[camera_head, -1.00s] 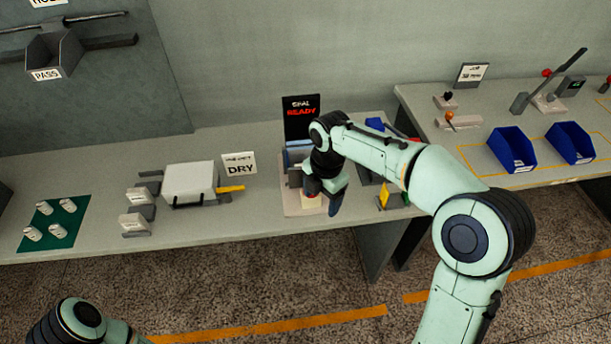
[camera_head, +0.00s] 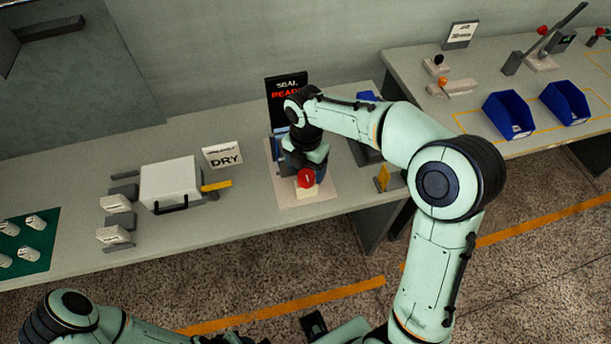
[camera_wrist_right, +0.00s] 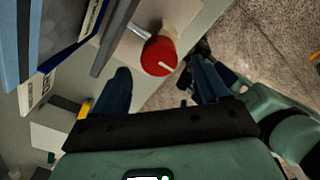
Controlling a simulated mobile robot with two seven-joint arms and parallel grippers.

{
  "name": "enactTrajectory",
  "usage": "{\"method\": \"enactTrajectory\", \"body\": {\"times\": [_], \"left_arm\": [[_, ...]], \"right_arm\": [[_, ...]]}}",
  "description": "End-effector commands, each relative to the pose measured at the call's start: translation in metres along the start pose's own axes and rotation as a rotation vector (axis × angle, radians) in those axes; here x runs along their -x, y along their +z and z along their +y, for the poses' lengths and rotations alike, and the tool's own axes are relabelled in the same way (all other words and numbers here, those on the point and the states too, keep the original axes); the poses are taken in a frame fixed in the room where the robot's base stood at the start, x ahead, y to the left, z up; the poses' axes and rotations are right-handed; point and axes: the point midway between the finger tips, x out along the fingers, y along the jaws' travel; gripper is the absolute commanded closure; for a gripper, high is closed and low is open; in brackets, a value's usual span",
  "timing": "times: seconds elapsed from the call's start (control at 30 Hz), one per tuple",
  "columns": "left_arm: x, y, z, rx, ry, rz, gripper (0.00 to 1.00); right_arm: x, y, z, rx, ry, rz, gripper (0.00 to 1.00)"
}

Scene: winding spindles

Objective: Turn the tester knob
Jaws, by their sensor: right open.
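The tester's round red knob (camera_head: 306,178) has a white pointer line and sits on a cream block at the front of a pale base plate (camera_head: 318,194). It also shows in the right wrist view (camera_wrist_right: 159,57), ahead of the fingertips. My right gripper (camera_wrist_right: 162,80) is open, with one dark finger on each side below the knob in that picture; nothing is between them. In the head view the right wrist is over the tester, just behind the knob, and hides the tester's middle. The tester screen (camera_head: 286,88) reads "SEAL READY", partly covered. My left arm is at bottom left; its gripper is unclear.
A "DRY" sign (camera_head: 223,156) and a white box with a dark handle (camera_head: 170,183) stand left of the tester. A yellow tab (camera_head: 383,178) is to its right. Blue bins (camera_head: 508,115) are on the right table. A metal lever (camera_wrist_right: 137,30) is beside the knob.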

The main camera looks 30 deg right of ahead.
Motion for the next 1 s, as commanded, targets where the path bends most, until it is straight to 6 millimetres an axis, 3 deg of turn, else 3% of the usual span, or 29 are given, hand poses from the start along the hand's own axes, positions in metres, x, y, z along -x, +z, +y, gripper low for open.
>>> {"method": "enactTrajectory", "body": {"times": [0.1,0.23,0.6,0.63,0.8,1.0], "left_arm": [[-0.003,0.001,-0.001,0.0,0.0,-0.001,0.57],[-0.005,0.001,-0.002,0.0,-0.001,-0.002,0.57],[-0.005,0.001,-0.002,0.001,-0.001,-0.002,0.57],[-0.005,0.001,-0.002,0.001,-0.001,-0.002,0.57],[-0.005,0.001,-0.002,0.0,-0.001,-0.002,0.57],[-0.005,0.001,-0.002,0.0,-0.001,-0.002,0.57]], "right_arm": [[-0.021,0.0,-0.001,0.001,-0.004,0.001,0.26],[-0.033,0.0,0.0,0.001,-0.001,0.0,0.26],[-0.039,0.0,0.0,0.0,0.0,0.0,0.26],[-0.039,0.0,0.0,0.0,0.0,0.0,0.29],[-0.038,0.0,0.0,0.0,0.0,0.0,0.8],[-0.038,0.0,0.0,-0.007,0.0,0.0,0.8]]}}
